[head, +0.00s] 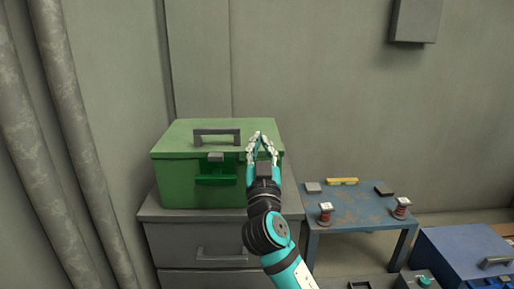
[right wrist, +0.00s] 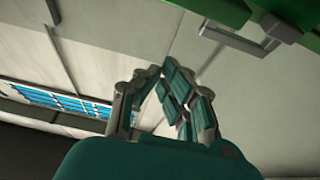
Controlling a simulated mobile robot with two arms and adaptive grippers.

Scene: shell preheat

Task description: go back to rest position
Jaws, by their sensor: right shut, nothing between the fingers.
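My right gripper (head: 261,143) is shut and empty. In the head view it points up in front of the right side of a green box (head: 180,176) and covers part of it. I cannot tell whether it touches the box. The box has a closed lid with a grey handle (head: 217,133) on top and a latch (head: 215,157) on its front. In the right wrist view the shut fingers (right wrist: 160,72) meet in the middle, and green edges with a grey handle-like part (right wrist: 236,38) show at the upper right. My left gripper is not in view.
The green box stands on a grey drawer cabinet (head: 190,240). To the right, a blue table (head: 355,205) holds spools (head: 325,212), a yellow level (head: 342,181) and small dark blocks. A blue case (head: 462,252) is at the lower right. A grey wall box (head: 415,20) hangs above.

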